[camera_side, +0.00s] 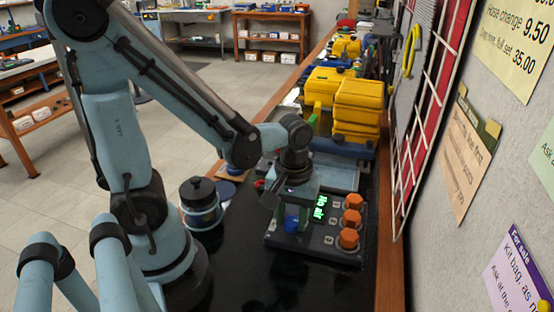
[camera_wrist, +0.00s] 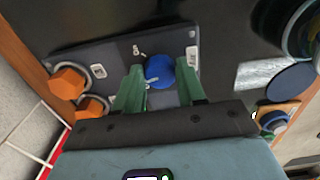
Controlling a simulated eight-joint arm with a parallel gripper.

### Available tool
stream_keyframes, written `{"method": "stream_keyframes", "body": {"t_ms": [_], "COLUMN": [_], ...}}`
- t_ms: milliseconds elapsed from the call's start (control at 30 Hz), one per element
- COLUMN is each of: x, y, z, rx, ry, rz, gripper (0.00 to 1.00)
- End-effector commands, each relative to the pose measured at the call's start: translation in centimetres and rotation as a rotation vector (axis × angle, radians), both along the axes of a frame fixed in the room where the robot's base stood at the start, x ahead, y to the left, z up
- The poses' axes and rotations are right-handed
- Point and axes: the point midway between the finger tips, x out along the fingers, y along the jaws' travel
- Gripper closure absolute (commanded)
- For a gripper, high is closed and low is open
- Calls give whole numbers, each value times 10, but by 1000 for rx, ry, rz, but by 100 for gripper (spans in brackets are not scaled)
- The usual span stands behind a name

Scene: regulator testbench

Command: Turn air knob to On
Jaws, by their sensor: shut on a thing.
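The dark regulator panel (camera_side: 315,250) lies on the bench. Its blue knob (camera_side: 291,224) is at the panel's left side in the side view and near the middle of the wrist view (camera_wrist: 160,71). My gripper (camera_side: 290,213) points down over this knob. In the wrist view its green fingers (camera_wrist: 160,67) stand on either side of the knob and are shut on it. White lettering shows beside the knob, too small to read surely. A green display (camera_side: 320,208) on the panel seems to read "No air".
Several orange knobs (camera_side: 351,218) stand along the panel's right side, close to my gripper. A blue jar with a dark lid (camera_side: 200,203) stands left of the panel. Yellow cases (camera_side: 358,105) are stacked behind. The black bench top in front is clear.

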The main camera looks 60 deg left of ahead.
Motion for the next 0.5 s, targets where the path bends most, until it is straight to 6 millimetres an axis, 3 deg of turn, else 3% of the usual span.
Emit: {"method": "stream_keyframes", "body": {"t_ms": [500], "x": [-1], "y": [1], "z": [0], "rx": [-1], "ry": [0], "rz": [-492], "gripper": [91]}}
